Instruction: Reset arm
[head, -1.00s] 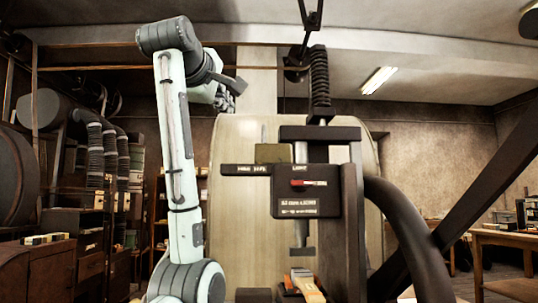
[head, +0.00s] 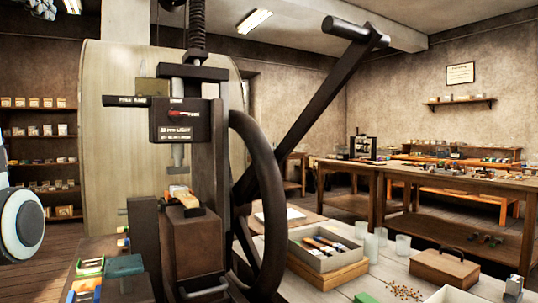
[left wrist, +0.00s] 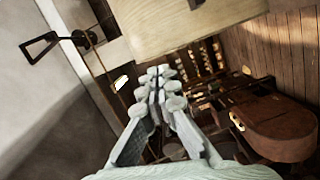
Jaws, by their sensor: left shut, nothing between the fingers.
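My left gripper (left wrist: 160,85) shows in the left wrist view with its pale fingers together and nothing between them. It is raised in free space, apart from the objects around it. In the head view only a white round joint of my left arm shows at the left edge; the gripper is out of that picture. The handwheel press (head: 197,245) stands left of centre in the head view. Its dark handwheel (head: 269,205) has a long crank handle (head: 318,95) slanting up to the right. An orange and pale piece (head: 182,196) lies beneath the ram (head: 178,157). My right gripper is not in view.
On the bench right of the press are an open box (head: 322,262), a brown case (head: 444,268) and glass jars. Small coloured boxes (head: 125,266) stand to its left. A long table (head: 455,178) lies behind. The left wrist view shows shelves and a wooden floor.

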